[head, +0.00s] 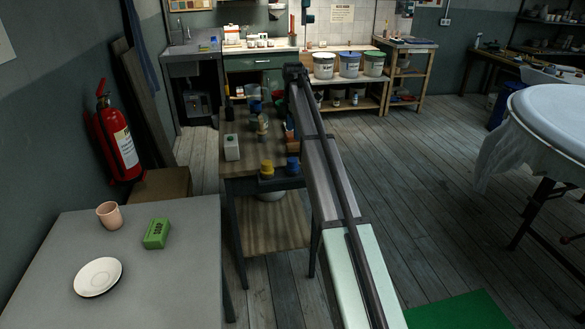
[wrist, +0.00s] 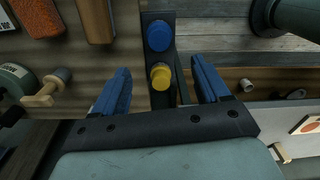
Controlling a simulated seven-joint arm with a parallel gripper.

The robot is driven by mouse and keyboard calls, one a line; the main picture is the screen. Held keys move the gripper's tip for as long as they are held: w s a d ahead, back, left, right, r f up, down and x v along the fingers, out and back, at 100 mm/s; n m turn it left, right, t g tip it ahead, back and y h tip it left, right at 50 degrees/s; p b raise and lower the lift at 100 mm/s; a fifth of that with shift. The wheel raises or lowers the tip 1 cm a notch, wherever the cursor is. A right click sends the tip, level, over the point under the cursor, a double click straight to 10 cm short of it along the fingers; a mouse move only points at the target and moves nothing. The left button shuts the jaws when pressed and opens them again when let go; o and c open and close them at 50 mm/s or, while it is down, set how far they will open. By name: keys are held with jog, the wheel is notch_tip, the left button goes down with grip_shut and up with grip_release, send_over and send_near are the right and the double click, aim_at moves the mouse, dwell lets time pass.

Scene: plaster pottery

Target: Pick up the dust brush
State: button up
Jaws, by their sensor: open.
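My gripper (wrist: 160,66) is open, its two blue fingers apart in the wrist view. Nothing is held between them. A round blue cap (wrist: 159,35) and a smaller yellow cap (wrist: 161,76) show in the gap, beyond the fingers. I cannot clearly pick out the dust brush. A rough orange-brown block (wrist: 36,18) with a grey edge, at the top left of the wrist view, may be its bristles. A brown wooden piece (wrist: 95,20) lies beside it. Both are apart from the fingers. In the head view my arm hides part of the workbench (head: 240,178).
The workbench carries a pale container (head: 232,147), a yellow jar (head: 266,168), a blue jar (head: 292,167) and other small items.

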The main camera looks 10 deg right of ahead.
aim_at(293, 159)
notch_tip(293, 159, down, 14)
jog(key=shift+a+r, duration=0.1)
jog(key=shift+a, duration=0.05)
dwell(0.7)
jog(key=c, duration=1.1)
jog(key=shift+c, duration=0.2)
jog(key=shift+r, duration=0.1)
